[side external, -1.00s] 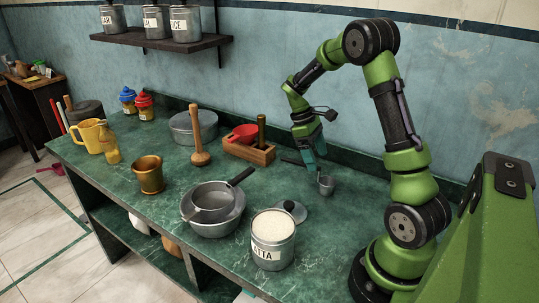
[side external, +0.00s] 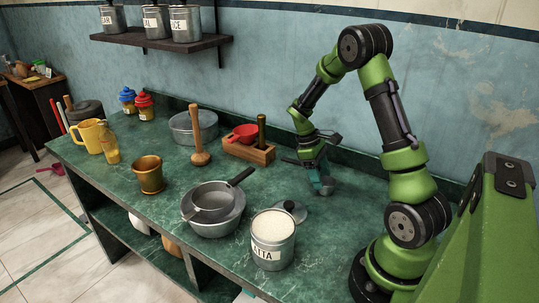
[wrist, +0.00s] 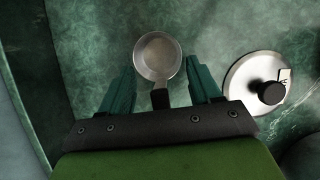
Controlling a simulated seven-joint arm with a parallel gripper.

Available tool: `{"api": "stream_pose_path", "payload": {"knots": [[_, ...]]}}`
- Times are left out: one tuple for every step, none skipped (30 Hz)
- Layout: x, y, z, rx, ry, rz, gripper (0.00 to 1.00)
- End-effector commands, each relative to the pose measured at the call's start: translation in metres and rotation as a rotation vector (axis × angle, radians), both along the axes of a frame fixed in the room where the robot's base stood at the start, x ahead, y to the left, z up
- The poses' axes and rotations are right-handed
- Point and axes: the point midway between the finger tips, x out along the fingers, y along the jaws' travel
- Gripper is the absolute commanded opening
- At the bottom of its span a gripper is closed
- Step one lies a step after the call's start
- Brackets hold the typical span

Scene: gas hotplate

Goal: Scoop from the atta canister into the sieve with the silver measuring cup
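The silver measuring cup (side external: 327,189) stands on the green counter right of the lid, partly covered by my gripper. In the wrist view the cup (wrist: 157,56) shows its open mouth, and its dark handle (wrist: 160,99) points back between my fingers. My gripper (wrist: 160,82) is open, with a gap on each side of the handle. In the side view my gripper (side external: 320,178) is low over the cup. The atta canister (side external: 272,254) is open and full of pale flour. The sieve (side external: 211,201) sits over a metal pot, its dark handle pointing up and right.
A lid with a black knob (side external: 291,210) lies behind the canister; it also shows in the wrist view (wrist: 262,89). A wooden box (side external: 250,152) with a red cup stands behind. A brass mortar (side external: 149,177) and wooden masher (side external: 200,150) stand left. The counter between lid and box is clear.

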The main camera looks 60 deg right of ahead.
Motion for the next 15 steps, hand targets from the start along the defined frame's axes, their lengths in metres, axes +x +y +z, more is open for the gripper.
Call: {"api": "stream_pose_path", "payload": {"knots": [[0.0001, -0.0001, 0.0003, 0.0, 0.0, 0.0, 0.55], [0.0001, -0.0001, 0.0003, 0.0, 0.0, 0.0, 0.5], [0.0001, -0.0001, 0.0003, 0.0, 0.0, 0.0, 0.44], [0.0002, -0.0001, 0.0004, 0.0, 0.0, 0.0, 0.39], [0.0003, -0.0001, 0.0003, 0.0, 0.0, 0.0, 0.35], [0.0003, -0.0001, 0.0003, 0.0, 0.0, 0.0, 0.29], [0.0003, -0.0001, 0.0003, -0.001, 0.0, 0.0, 0.24], [0.0002, -0.0002, 0.0005, -0.001, -0.001, 0.0, 0.24], [0.0002, -0.0002, 0.0005, -0.001, -0.001, 0.0, 0.24], [0.0003, -0.0002, 0.0005, -0.001, -0.001, 0.0, 0.24], [0.0002, -0.0002, 0.0006, -0.001, -0.001, 0.0, 0.24], [0.0003, -0.0002, 0.0005, -0.001, -0.001, 0.0, 0.24], [0.0002, -0.0002, 0.0006, -0.001, -0.001, 0.0, 0.24], [0.0003, -0.0002, 0.0009, -0.001, -0.001, 0.0, 0.24], [0.0003, -0.0002, 0.0015, -0.001, -0.001, 0.0, 0.24]]}}
